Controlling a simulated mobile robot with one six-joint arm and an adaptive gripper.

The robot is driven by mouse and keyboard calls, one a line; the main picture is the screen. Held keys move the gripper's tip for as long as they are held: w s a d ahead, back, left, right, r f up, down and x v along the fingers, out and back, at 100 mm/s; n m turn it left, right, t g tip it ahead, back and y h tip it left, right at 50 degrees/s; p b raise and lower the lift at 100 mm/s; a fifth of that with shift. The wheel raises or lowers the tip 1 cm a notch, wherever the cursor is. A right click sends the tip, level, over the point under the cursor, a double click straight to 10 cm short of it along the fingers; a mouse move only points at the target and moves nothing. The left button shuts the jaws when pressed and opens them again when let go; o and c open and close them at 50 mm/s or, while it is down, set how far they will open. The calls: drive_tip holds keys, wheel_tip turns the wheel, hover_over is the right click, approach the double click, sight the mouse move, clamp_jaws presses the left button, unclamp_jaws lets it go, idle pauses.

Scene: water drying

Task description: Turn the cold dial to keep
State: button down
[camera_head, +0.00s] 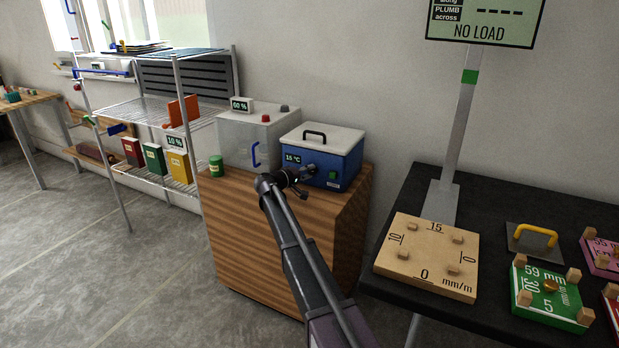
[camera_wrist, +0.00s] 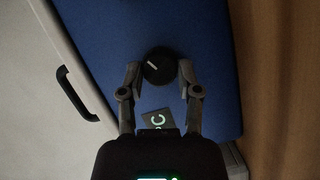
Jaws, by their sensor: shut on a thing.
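The cold dial (camera_wrist: 158,66) is a round black knob with a pale pointer line, on the front of a blue box (camera_head: 333,177) with a pale lid. In the wrist view my gripper (camera_wrist: 159,70) has one finger on each side of the dial, shut on it. The pointer line sits slantwise on the knob. A small display (camera_head: 293,157) on the box reads 15 °C in the head view.
The box stands on a wooden cabinet (camera_head: 258,250). A clear-fronted case (camera_head: 237,140) stands to its left, with a green can (camera_head: 216,166) near the cabinet's edge. A dark table (camera_head: 390,275) with plates is at the right. A wire shelf (camera_head: 150,110) is at the left.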

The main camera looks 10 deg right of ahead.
drive_tip(key=n+b, duration=0.1)
drive_tip(key=n+h+b, duration=0.1)
drive_tip(key=n, duration=0.1)
drive_tip(key=n+t+b, duration=0.1)
drive_tip(key=n, duration=0.1)
drive_tip(key=shift+s+d+f+h+b, duration=0.1)
drive_tip(key=shift+d+f+h+b, duration=0.05)
drive_tip(key=shift+f+h+b, duration=0.2)
drive_tip(key=n+t+b, duration=0.1)
drive_tip(key=n, duration=0.1)
drive_tip(key=n+h+b, duration=0.1)
drive_tip(key=n, duration=0.2)
drive_tip(key=shift+n+t+b, duration=0.3)
drive_tip(key=shift+t, duration=0.1)
drive_tip(key=shift+c, duration=1.5)
unclamp_jaws()
